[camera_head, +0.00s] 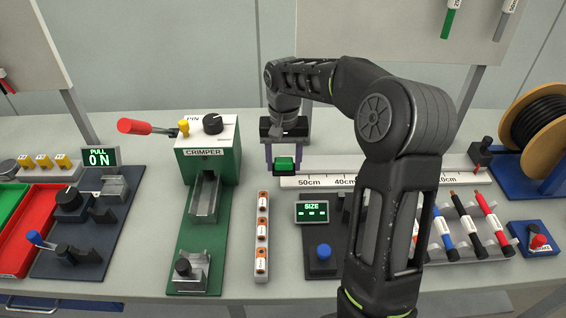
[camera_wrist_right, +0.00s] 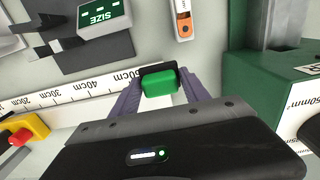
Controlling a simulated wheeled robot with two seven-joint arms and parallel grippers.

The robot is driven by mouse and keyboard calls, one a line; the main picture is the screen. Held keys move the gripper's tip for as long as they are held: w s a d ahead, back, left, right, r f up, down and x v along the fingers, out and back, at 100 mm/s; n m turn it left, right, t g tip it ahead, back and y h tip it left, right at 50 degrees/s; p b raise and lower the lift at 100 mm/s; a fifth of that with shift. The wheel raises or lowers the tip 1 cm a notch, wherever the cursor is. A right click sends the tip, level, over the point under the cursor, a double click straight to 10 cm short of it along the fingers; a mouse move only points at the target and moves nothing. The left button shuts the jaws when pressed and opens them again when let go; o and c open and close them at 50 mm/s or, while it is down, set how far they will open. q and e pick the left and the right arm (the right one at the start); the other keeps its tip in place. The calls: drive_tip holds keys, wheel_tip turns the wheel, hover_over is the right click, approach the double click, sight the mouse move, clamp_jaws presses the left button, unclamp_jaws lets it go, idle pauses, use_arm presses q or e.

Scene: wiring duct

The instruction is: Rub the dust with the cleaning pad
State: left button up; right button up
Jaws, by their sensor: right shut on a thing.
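My right gripper (camera_head: 285,158) points down near the left end of the white ruler and is shut on a green block with a dark part, which looks like the cleaning pad (camera_head: 284,164). In the right wrist view the pad (camera_wrist_right: 158,84) sits between the two purple-grey fingers (camera_wrist_right: 160,92), beside the 50cm mark. I cannot tell whether the pad touches the surface beneath it. I cannot make out any dust; some of the surface is hidden behind the pad and my right arm. My left gripper is not in view.
The green crimper (camera_head: 207,160) stands left of the pad. An orange-and-white strip (camera_head: 262,235) and the SIZE unit (camera_head: 312,212) lie in front. The long ruler (camera_head: 325,182) runs right towards a cable spool (camera_head: 545,125).

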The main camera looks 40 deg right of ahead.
drive_tip(key=shift+r+p, duration=0.9)
drive_tip(key=shift+r, duration=0.65)
drive_tip(key=shift+s+m, duration=0.1)
drive_tip(key=shift+m, duration=0.2)
